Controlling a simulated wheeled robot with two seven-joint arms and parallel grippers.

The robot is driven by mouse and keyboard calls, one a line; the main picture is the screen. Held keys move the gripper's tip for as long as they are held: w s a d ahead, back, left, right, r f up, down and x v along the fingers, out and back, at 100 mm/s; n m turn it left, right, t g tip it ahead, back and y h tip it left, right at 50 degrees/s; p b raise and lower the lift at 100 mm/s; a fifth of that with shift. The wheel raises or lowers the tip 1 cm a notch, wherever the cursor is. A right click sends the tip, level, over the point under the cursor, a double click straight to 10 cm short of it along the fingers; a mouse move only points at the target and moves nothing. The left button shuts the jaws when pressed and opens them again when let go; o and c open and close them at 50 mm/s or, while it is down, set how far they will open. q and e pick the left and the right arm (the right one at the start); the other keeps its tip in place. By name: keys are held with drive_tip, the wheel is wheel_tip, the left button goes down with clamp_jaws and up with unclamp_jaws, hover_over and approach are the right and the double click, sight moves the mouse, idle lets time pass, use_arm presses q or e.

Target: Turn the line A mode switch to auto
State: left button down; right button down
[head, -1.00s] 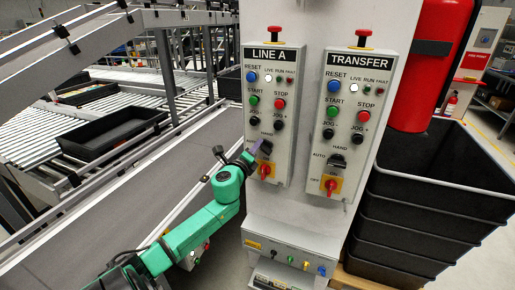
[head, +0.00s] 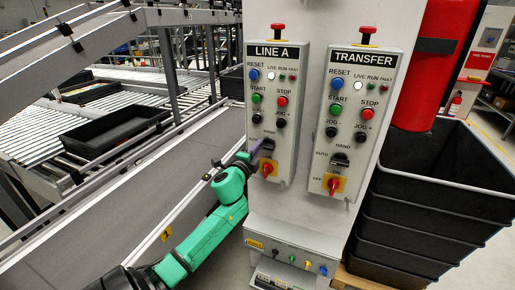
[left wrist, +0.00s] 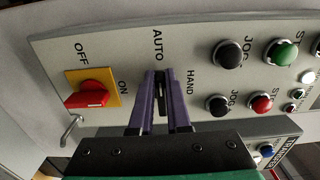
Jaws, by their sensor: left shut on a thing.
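The LINE A panel (head: 275,200) is the left one of two grey boxes on the white column. Its black mode switch (head: 267,145) sits below the jog buttons, between the AUTO and HAND labels. My left gripper (head: 257,145) comes in from the lower left and is shut on this switch. In the left wrist view its purple fingers (left wrist: 160,95) stand either side of the dark switch handle (left wrist: 160,88), which lies in line with the AUTO label (left wrist: 157,45). The fingers hide part of the switch. My right gripper is not in view.
The red LINE A isolator (head: 267,170) on its yellow plate is just below the switch. The TRANSFER panel (head: 362,110) stands to the right. A red emergency button (head: 278,29) tops the panel. Black crates (head: 420,210) are stacked at right, a conveyor (head: 110,190) at left.

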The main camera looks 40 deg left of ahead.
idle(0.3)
use_arm(q)
drive_tip(key=c, duration=0.9)
unclamp_jaws()
drive_tip(key=b+v, duration=0.2)
drive_tip(key=v, duration=1.2)
drive_tip(key=shift+s+d, duration=0.2)
drive_tip(key=shift+s, duration=0.05)
